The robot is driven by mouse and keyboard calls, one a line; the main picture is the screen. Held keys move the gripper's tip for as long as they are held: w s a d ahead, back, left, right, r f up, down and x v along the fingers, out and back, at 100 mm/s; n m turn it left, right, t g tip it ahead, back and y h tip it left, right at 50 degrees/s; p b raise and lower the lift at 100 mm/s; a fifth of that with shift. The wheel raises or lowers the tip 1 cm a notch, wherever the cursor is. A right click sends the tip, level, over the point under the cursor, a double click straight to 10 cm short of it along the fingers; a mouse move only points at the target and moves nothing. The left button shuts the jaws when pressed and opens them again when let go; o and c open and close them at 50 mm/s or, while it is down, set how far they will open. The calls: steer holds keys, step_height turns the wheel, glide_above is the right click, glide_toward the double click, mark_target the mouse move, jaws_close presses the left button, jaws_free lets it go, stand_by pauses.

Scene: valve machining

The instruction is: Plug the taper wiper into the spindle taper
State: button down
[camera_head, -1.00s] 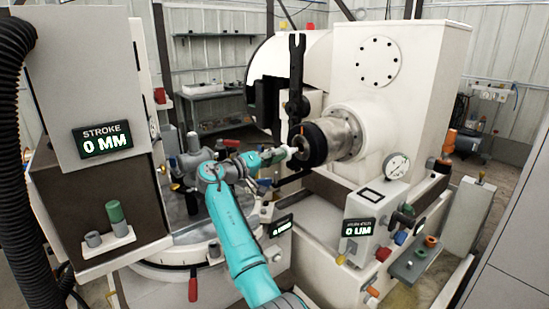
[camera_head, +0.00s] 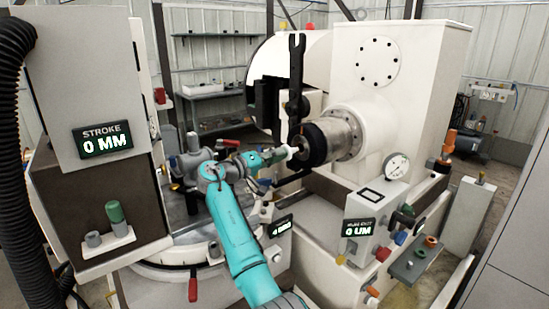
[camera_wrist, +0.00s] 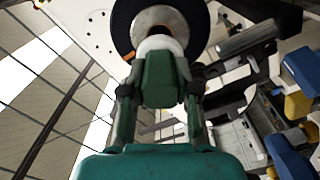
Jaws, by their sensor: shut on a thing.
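The taper wiper is in my gripper (camera_wrist: 159,92); its green body (camera_wrist: 160,78) is between the two fingers and its white end (camera_wrist: 160,44) points at the spindle. In the head view the white end (camera_head: 299,144) is at the front of the spindle's black ring (camera_head: 314,146). In the wrist view the white end overlaps the grey face (camera_wrist: 163,20) inside the black ring (camera_wrist: 122,22). How deep it sits in the bore, if at all, is hidden. In the head view my gripper (camera_head: 274,157) is small beside the spindle nose.
A dark upright lever (camera_head: 297,75) stands close beside the spindle nose. A grey fixture (camera_head: 190,157) stands behind my arm. A gauge panel (camera_head: 372,215) with knobs is below the spindle, and a display cabinet (camera_head: 95,85) is at left.

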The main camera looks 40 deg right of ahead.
mark_target(288, 152)
steer(key=shift+w+d, duration=0.1)
steer(key=shift+d, duration=2.7)
steer(key=c, duration=0.8)
jaws_free()
steer(key=shift+o, duration=0.2)
steer(key=shift+a, duration=0.1)
steer(key=shift+a, duration=2.9)
